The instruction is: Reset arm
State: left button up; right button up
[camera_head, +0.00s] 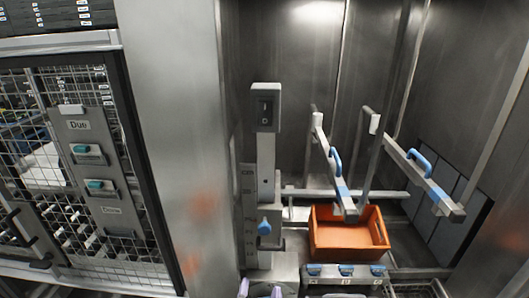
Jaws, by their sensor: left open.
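My left gripper (260,290) shows only at the bottom edge of the head view, left of centre. Two pale purple fingertips stick up there, spread apart, with nothing visible between them. The rest of this gripper and its arm are cut off by the frame. It is below the grey post and left of the panel with blue knobs. My right gripper is not in view.
An orange crate (350,252) stands in the metal bay, under two bars with blue handles (336,161). A grey post carries a black switch (265,108) and a blue knob (264,227). A panel with blue knobs (345,281) is in front. A mesh cabinet (75,140) stands left.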

pick_arm(q)
jog(key=s+a+f+n+g+p, duration=0.1)
jog(key=s+a+f+g+p, duration=0.3)
jog(key=s+a, duration=0.4)
jog(key=s+a+f+n+g+p, duration=0.1)
jog(key=s+a+f+g+p, duration=0.1)
jog(key=s+a+f+g, duration=0.45)
jog(key=s+a+f+g+p, duration=0.1)
jog(key=s+a+f, duration=0.2)
jog(key=s, duration=0.4)
jog(key=s+a+f+g+p, duration=0.1)
jog(key=s+a+f+p, duration=0.1)
jog(key=s, duration=0.6)
jog(key=shift+a+f+y, duration=0.3)
jog(key=shift+a+f, duration=0.25)
jog(key=shift+f, duration=0.1)
